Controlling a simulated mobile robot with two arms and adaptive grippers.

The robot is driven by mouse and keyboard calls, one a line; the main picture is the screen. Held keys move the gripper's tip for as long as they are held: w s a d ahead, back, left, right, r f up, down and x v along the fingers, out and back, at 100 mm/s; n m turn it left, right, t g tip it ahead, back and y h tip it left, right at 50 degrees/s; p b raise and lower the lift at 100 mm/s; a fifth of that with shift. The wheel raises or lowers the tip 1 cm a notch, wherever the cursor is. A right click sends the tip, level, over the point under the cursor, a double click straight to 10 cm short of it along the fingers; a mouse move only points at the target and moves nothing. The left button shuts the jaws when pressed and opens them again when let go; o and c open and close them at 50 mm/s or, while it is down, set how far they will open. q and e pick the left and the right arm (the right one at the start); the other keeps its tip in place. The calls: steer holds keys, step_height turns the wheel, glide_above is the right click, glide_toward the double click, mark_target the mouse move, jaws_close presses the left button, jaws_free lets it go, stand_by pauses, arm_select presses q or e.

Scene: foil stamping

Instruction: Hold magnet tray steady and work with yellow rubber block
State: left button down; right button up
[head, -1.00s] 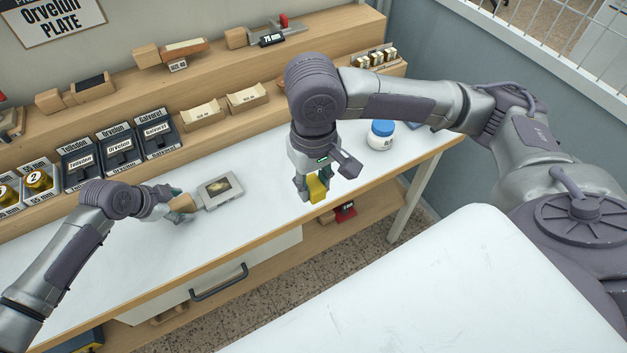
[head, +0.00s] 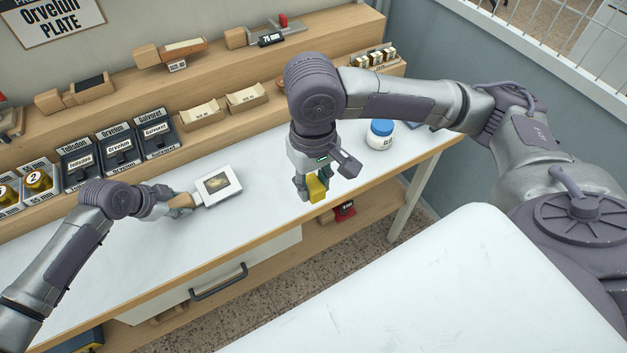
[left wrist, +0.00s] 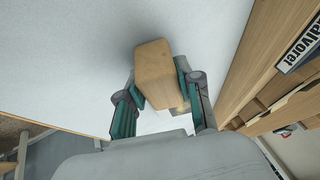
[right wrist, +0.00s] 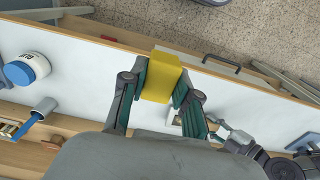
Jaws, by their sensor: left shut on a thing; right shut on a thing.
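In the left wrist view the handle hides most of the plate. The yellow rubber block (head: 317,189) is held in my right gripper (head: 309,187), above the bench to the right of the tray. The block also shows between both fingers in the right wrist view (right wrist: 161,78).
A white jar with a blue lid (head: 380,134) stands on the bench at the right. Labelled dark cases (head: 118,148) line the back left. Card holders (head: 246,98) sit on the wooden step behind. The white bench top (head: 265,170) is clear between tray and block.

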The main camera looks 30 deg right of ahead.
arm_select(q)
steer(key=shift+s+a+f, duration=0.1)
steer(key=shift+s+f, duration=0.1)
steer(key=shift+f, duration=0.15)
steer(key=c, duration=1.1)
jaws_free()
steer(key=o, duration=0.4)
steer(key=shift+w, duration=0.1)
arm_select(e)
steer(key=shift+w, duration=0.1)
arm_select(q)
steer(key=shift+r, duration=0.1)
steer(key=v, duration=1.2)
steer(key=shift+o, duration=0.3)
